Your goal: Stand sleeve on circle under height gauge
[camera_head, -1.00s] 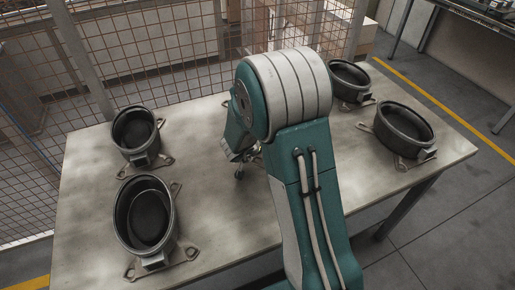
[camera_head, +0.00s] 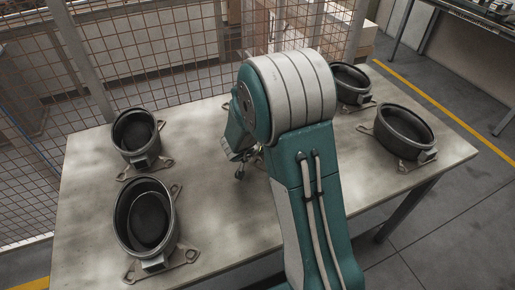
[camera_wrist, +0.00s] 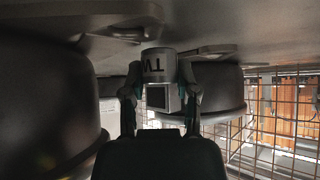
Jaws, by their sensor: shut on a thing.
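In the wrist view, my gripper (camera_wrist: 160,100) is shut on a grey cylindrical sleeve (camera_wrist: 158,63) with dark lettering. A dark square patch (camera_wrist: 157,96) shows between the fingers. That view is upside down, with the pale tabletop (camera_wrist: 265,25) along its top. The sleeve's end is close to the tabletop; I cannot tell whether they touch. In the head view, my arm hides most of the gripper (camera_head: 243,168), which is low over the middle of the table, and the sleeve cannot be made out. I cannot identify a height gauge or a circle in either view.
Black round housings on lugged bases stand at front left (camera_head: 146,222), back left (camera_head: 136,137), right (camera_head: 404,132) and back right (camera_head: 350,84). In the wrist view, dark housings flank the gripper closely (camera_wrist: 45,105). Mesh fencing (camera_head: 150,50) runs behind the table.

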